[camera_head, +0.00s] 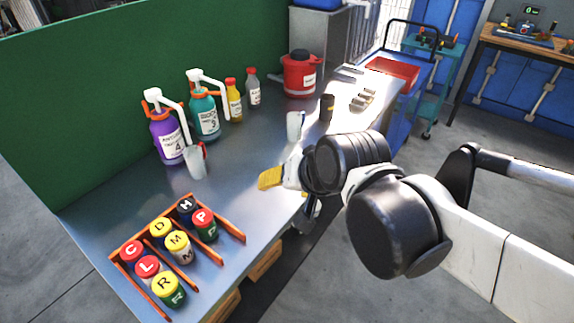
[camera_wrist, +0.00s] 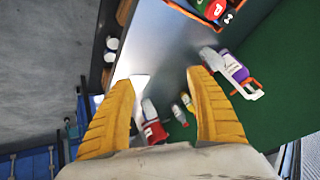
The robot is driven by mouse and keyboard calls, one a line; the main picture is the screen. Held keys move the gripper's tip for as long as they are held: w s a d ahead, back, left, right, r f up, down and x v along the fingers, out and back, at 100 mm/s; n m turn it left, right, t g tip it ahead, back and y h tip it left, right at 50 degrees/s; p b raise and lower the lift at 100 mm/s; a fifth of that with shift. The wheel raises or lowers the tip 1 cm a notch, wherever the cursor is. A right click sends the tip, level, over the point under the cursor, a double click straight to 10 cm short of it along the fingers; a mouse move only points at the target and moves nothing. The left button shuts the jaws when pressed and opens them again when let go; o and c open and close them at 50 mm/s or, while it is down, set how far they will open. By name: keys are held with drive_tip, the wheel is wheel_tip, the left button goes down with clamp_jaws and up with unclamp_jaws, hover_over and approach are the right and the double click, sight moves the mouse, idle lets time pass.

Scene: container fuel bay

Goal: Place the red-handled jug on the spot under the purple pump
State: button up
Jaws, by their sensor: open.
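The red-handled jug (camera_head: 194,163) is a pale cup standing upright on the metal bench, right beside the purple pump bottle (camera_head: 168,143). The pump's white spout comes down at the jug's rim, so the jug appears to be under its tip. The purple bottle shows at the right in the wrist view (camera_wrist: 233,66), with a pale shape beside it that looks like the jug (camera_wrist: 208,53). My gripper (camera_head: 270,178) is to the right of the jug, apart from it. Its yellow fingers are spread and empty in the wrist view (camera_wrist: 163,78).
A teal pump bottle (camera_head: 204,117), yellow bottle (camera_head: 234,104) and red canister (camera_head: 299,76) stand along the green wall. Another pale vessel (camera_head: 294,126) stands behind my gripper. An orange rack (camera_head: 225,230) of lettered jars is at the front. Bench between jug and gripper is clear.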

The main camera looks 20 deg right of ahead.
drive_tip(key=s+d+n+h, duration=0.1)
drive_tip(key=s+d+n, duration=0.2)
drive_tip(key=s+n, duration=0.1)
drive_tip(key=shift+s+f+g, duration=0.3)
drive_tip(key=shift+s+f, duration=0.1)
drive_tip(key=shift+s, duration=0.3)
